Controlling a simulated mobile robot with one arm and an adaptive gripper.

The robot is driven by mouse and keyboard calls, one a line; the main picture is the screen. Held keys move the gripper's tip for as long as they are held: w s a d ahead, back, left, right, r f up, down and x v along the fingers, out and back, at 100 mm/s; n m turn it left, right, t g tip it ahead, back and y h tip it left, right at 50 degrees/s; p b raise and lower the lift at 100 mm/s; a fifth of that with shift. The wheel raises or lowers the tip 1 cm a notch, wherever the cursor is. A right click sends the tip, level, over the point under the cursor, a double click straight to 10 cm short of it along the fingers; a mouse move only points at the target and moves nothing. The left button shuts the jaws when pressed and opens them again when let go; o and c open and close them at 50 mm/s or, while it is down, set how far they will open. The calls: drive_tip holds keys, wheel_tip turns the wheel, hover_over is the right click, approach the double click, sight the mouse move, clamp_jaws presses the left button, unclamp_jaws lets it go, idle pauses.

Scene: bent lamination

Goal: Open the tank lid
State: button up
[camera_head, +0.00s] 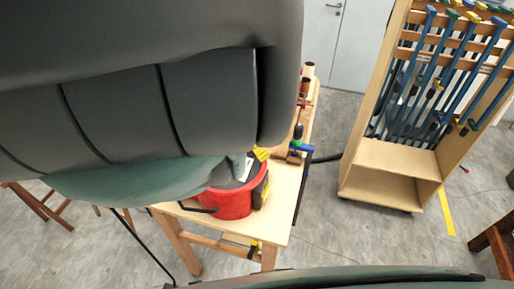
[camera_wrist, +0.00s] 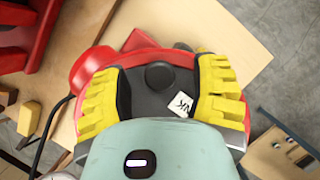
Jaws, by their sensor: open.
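The red tank (camera_head: 232,204) stands on a wooden table, partly hidden behind my arm in the head view. Its red body also shows in the wrist view (camera_wrist: 92,62). The dark lid (camera_wrist: 150,98) covers its top, with a round black knob (camera_wrist: 160,75) and a white label (camera_wrist: 181,104) on it. The lid looks closed. My gripper (camera_wrist: 157,88) is open above the lid, its yellow fingers on either side of the knob. I cannot tell whether the fingers touch the lid. In the head view only part of the yellow fingers (camera_head: 262,154) shows.
The wooden table (camera_head: 285,200) has a bare strip right of the tank. A blue clamp (camera_head: 301,149) is at its right edge. A wooden rack (camera_head: 395,160) with several blue clamps stands further right. Grey floor lies clear between them. Red equipment (camera_wrist: 30,35) shows at the wrist view's upper left.

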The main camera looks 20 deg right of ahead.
drive_tip(key=shift+o, duration=0.3)
clamp_jaws()
idle(0.3)
